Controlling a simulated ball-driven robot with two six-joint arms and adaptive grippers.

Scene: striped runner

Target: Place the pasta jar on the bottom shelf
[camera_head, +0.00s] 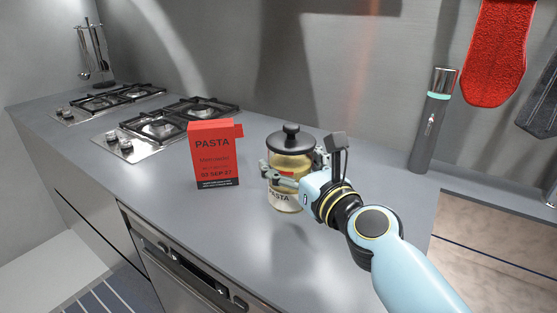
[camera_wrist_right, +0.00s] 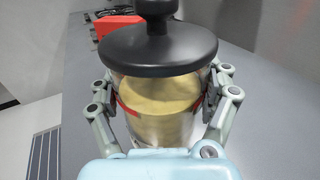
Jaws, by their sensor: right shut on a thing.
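The pasta jar (camera_head: 289,161) is a clear jar with a black knobbed lid, pale contents and a PASTA label. It stands upright on or just above the grey counter; I cannot tell which. My right gripper (camera_head: 287,179) is shut around the jar's middle. In the right wrist view the jar (camera_wrist_right: 158,108) fills the centre under its black lid, with the fingers of my right gripper (camera_wrist_right: 160,112) on both sides. The bottom shelf is not in view. My left gripper is not in view.
A red PASTA box (camera_head: 213,155) stands left of the jar on the grey counter (camera_head: 200,222). Two gas hobs (camera_head: 160,127) lie further left. A dark grey cylinder (camera_head: 431,122) stands at the right end. A red mitt (camera_head: 500,50) hangs on the wall. The front counter is clear.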

